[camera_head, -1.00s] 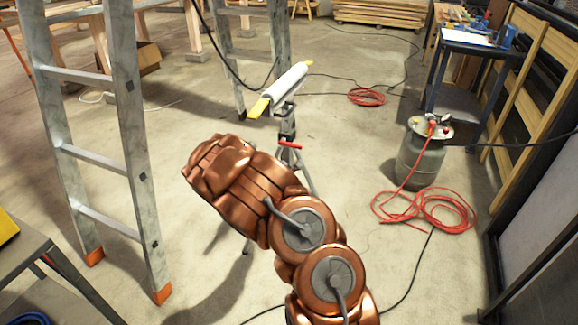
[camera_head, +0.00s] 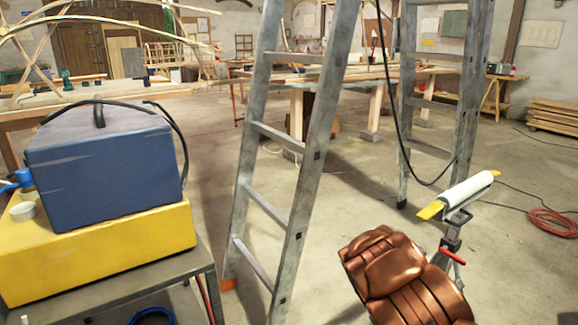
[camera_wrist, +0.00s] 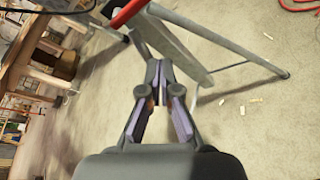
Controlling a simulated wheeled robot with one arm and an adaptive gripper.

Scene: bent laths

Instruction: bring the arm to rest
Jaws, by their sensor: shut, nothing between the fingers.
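My copper-coloured arm (camera_head: 405,280) shows at the lower right of the head view, left of and in front of a work stand. My gripper is not seen in the head view. In the wrist view my gripper (camera_wrist: 158,90) has its dark fingers together, with nothing held between them. The fingers point towards the stand's grey legs (camera_wrist: 245,66), which show beyond them over the floor. I cannot tell how far apart the fingertips and the stand are.
The stand carries a white and yellow roll (camera_head: 465,192). A grey stepladder (camera_head: 318,130) stands left of my arm. A blue box (camera_head: 105,160) on a yellow case (camera_head: 110,258) tops a cart at left. A red hose (camera_head: 552,222) lies at right. Floor between is open.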

